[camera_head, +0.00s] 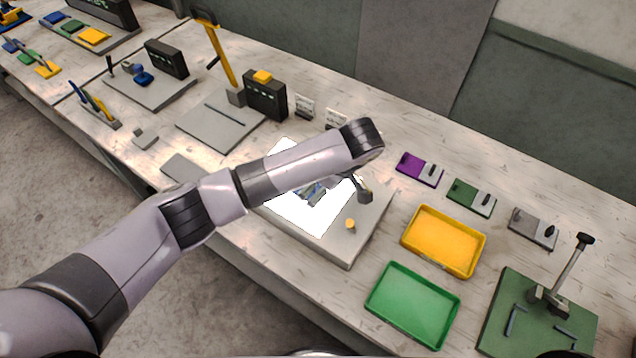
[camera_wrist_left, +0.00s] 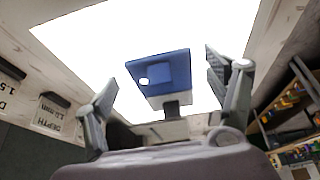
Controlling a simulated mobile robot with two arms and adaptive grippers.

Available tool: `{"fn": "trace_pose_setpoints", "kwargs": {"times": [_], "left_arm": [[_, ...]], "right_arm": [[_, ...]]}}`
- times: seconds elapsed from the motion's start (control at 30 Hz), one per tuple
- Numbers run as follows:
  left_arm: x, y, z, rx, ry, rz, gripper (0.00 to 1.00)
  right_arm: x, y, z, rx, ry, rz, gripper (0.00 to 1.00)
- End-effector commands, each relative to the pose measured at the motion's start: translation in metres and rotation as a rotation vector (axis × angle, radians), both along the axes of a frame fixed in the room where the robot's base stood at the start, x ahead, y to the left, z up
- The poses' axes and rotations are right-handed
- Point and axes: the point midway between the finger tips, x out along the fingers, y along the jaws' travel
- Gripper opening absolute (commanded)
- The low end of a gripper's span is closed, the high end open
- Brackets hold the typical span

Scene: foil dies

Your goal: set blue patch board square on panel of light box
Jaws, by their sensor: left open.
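The light box (camera_head: 345,247) lies on the bench with a bright white panel (camera_head: 283,212) on top. The blue patch board (camera_wrist_left: 143,67) shows in the left wrist view over the white panel (camera_wrist_left: 80,40), with a raised blue block and a small white spot on it. A dark grey piece shows at its lower edge. My left gripper (camera_wrist_left: 163,78) is open, its fingers on either side of the board and apart from it. In the head view my left gripper (camera_head: 318,193) hangs over the panel and partly hides the board.
A yellow knob (camera_head: 350,224) stands on the light box's right part. To its right are a yellow tray (camera_head: 443,264), a green tray (camera_head: 400,327) and a green base (camera_head: 497,325) with a lever. Purple (camera_head: 409,165), green and grey blocks sit behind. A grey plate (camera_head: 205,133) lies left.

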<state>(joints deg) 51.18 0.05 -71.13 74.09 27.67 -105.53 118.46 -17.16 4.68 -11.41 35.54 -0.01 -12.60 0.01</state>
Motion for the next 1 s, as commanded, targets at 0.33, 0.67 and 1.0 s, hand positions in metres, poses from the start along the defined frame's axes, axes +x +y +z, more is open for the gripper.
{"fn": "trace_pose_setpoints", "kwargs": {"times": [0.33, 0.67, 1.0], "left_arm": [[-0.007, -0.014, 0.034, -0.005, -0.003, -0.002, 0.78], [-0.021, -0.033, 0.102, 0.001, -0.004, -0.001, 0.78], [-0.026, -0.039, 0.113, 0.0, 0.0, 0.0, 0.78]], "right_arm": [[-0.001, 0.002, -0.013, 0.002, 0.001, -0.001, 0.4], [-0.001, 0.004, 0.024, 0.005, 0.002, -0.001, 0.4], [-0.001, 0.004, 0.028, 0.005, 0.002, -0.001, 0.4]]}}
